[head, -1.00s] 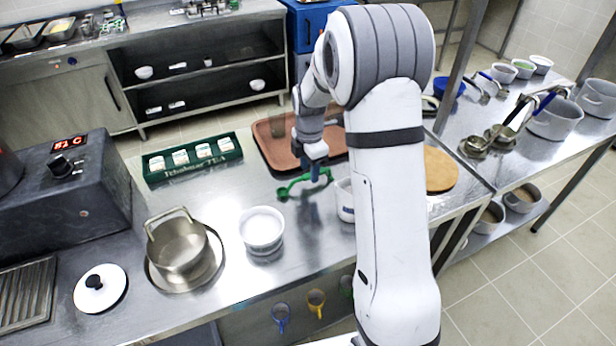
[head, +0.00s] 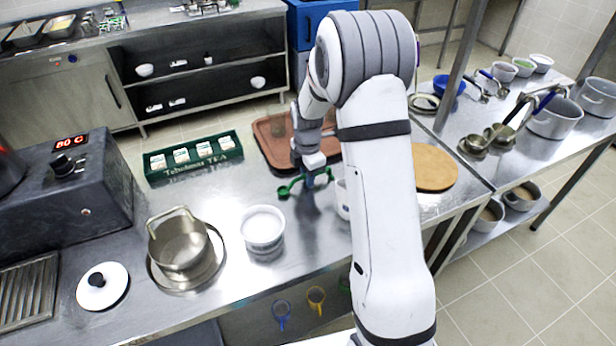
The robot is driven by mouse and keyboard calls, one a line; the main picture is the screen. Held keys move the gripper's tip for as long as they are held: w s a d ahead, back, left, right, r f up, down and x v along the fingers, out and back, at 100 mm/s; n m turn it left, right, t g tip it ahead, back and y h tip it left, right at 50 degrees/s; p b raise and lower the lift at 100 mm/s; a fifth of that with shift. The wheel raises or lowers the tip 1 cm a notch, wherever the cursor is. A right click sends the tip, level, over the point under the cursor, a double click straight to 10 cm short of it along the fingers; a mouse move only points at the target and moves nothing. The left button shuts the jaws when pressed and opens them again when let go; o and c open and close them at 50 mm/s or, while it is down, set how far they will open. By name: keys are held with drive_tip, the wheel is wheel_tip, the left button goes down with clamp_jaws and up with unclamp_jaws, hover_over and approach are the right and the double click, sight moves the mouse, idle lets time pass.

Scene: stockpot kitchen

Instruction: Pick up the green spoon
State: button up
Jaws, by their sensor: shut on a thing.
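The green spoon (head: 285,190) is at the middle of the steel counter, in front of the brown tray. My gripper (head: 309,184) points down over the spoon's right part and is shut on it. The spoon's round end sticks out to the left of the jaws, and a short green piece shows to their right. I cannot tell whether the spoon touches the counter or is just above it.
A white bowl (head: 262,228) and a steel pot (head: 179,243) stand left of the gripper. A green tea box (head: 193,158) and the brown tray (head: 270,145) lie behind. A white container (head: 342,198) is partly hidden by my arm. A round board (head: 434,168) lies right.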

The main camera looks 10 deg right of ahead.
clamp_jaws()
drive_tip(key=shift+r, duration=0.25)
wheel_tip(320, 180, up, 10)
drive_tip(key=shift+f+b, duration=0.25)
drive_tip(key=shift+b, duration=0.25)
idle(0.3)
